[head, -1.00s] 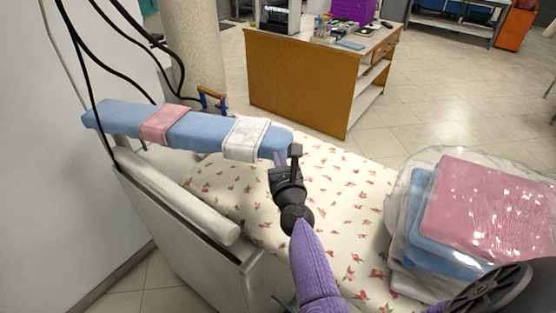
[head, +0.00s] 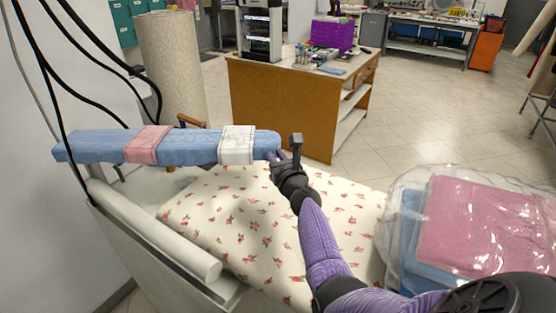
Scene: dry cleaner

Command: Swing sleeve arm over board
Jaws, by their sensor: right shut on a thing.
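The sleeve arm (head: 193,147) is a narrow blue padded board with a pink cloth (head: 148,144) and a white cloth (head: 237,145) wrapped around it. It lies crosswise at the left, above the far edge of the ironing board. The ironing board (head: 245,210) has a cream cover with small red flowers. My right gripper (head: 284,157) is shut on the right tip of the sleeve arm; its fingers partly hide that end. My left gripper is not in view.
A plastic-wrapped stack of folded pink and blue clothes (head: 480,225) lies on the board's right side. Black cables (head: 75,90) hang at the left. A wooden desk (head: 280,105) stands behind, with open floor to its right.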

